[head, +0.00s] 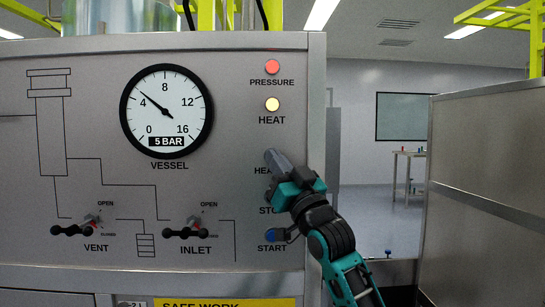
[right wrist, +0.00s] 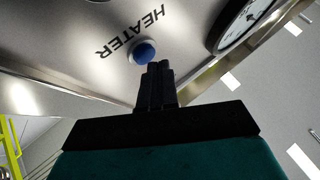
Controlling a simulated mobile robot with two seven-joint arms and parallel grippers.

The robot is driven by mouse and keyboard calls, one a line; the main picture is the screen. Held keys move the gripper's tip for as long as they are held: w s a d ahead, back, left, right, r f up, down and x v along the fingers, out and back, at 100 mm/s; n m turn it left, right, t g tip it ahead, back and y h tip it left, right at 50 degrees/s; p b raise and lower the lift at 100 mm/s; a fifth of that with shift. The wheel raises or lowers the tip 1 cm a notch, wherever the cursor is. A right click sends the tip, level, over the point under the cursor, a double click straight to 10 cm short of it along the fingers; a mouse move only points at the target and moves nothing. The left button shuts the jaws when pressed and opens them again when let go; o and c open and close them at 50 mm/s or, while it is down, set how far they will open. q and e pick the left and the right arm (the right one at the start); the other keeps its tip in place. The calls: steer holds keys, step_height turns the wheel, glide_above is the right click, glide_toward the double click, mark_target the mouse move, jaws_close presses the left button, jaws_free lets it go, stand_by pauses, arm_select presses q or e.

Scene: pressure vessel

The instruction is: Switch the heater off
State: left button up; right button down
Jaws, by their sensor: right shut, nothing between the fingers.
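The heater button (right wrist: 145,51) is a blue round button in a pale ring, beside the upside-down HEATER label (right wrist: 132,31) in the right wrist view. In the head view my right gripper hides the button and part of its label (head: 262,171). My right gripper (head: 271,157) is shut and empty, its fingertips (right wrist: 159,66) close to the button's edge. I cannot tell whether they touch it. The HEAT lamp (head: 272,104) above glows pale yellow. My left gripper is not in view.
The grey panel also carries a red PRESSURE lamp (head: 272,67), a VESSEL gauge (head: 166,111) with its needle near 4, and VENT (head: 80,229) and INLET (head: 190,233) handles. A blue START button (head: 270,235) sits below my right gripper; the STOP label is partly hidden. A metal partition (head: 485,200) stands at right.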

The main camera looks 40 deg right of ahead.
steer(key=shift+w+d, duration=0.3)
stand_by(0.6)
steer(key=shift+a, duration=0.1)
steer(key=shift+s+a, duration=0.45)
steer(key=shift+s, duration=0.15)
steer(key=shift+p, duration=0.3)
steer(key=s+a, duration=0.3)
steer(key=shift+s+a+p, duration=0.1)
steer(key=shift+s+p, duration=0.3)
stand_by(0.6)
